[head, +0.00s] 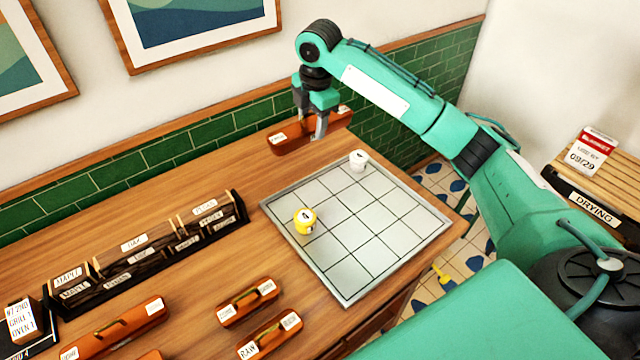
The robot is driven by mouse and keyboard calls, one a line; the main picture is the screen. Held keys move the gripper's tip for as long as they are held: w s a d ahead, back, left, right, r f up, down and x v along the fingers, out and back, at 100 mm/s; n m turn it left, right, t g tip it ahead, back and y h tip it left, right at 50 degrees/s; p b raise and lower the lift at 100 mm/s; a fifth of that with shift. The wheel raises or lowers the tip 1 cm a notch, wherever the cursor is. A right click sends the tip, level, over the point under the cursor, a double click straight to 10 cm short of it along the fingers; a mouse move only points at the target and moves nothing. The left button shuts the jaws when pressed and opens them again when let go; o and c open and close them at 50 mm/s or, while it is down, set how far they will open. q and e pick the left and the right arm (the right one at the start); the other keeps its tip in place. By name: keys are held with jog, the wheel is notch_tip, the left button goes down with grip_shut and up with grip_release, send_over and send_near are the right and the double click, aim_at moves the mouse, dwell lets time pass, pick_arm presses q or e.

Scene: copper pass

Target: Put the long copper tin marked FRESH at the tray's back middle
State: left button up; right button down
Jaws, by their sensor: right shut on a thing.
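My right gripper (320,128) is shut on a long copper tin (296,138) and holds it up in front of the green tiled wall, behind the tray's back corner in the picture. The tin has a small white label near each end; the writing is too small to read. The tray (388,242) is a light square with a dark grid and a metal rim. A yellow round piece (305,221) stands on its left part. A white round piece (358,160) stands at its far corner. My left gripper is not in view.
Several other copper tins, such as this short one (247,302) and this long one (125,326), lie on the wooden counter (200,275). A dark labelled rack (160,248) stands at left. Most tray squares are bare. A DRYING rack (595,208) is at far right.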

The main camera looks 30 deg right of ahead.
notch_tip(320, 180, down, 16)
jog(key=p, duration=0.3)
jog(key=shift+a+r, duration=0.1)
jog(key=shift+r, duration=0.1)
notch_tip(320, 180, down, 3)
jog(key=shift+s+f+p, duration=0.1)
jog(key=shift+f+p, duration=0.05)
jog(key=shift+p, duration=0.45)
jog(key=shift+f, duration=0.35)
jog(key=c, duration=0.6)
grip_release()
jog(key=shift+f, duration=0.15)
